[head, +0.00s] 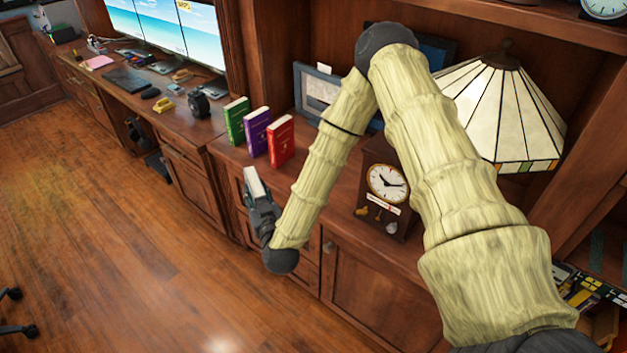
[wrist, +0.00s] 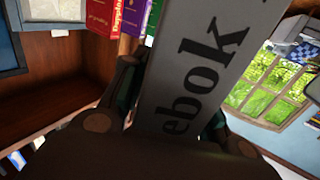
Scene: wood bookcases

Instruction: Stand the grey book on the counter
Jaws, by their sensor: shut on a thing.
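The grey book (head: 256,183) is held in my gripper (head: 260,208), in front of the counter's edge and over the floor side in the head view. In the wrist view the grey book (wrist: 200,70) fills the middle, with large dark letters on its face, and my gripper's fingers (wrist: 168,120) are shut on it from both sides. The counter (head: 230,152) runs along the bookcase. A green book (head: 237,121), a purple book (head: 258,131) and a red book (head: 281,141) stand upright in a row on it, just beyond my gripper.
A mantel clock (head: 386,188), a stained-glass lamp (head: 505,105) and a picture frame (head: 316,92) stand on the counter to the right. A desk with monitors (head: 160,30) and a keyboard (head: 127,79) is to the left. The wooden floor (head: 130,230) is open.

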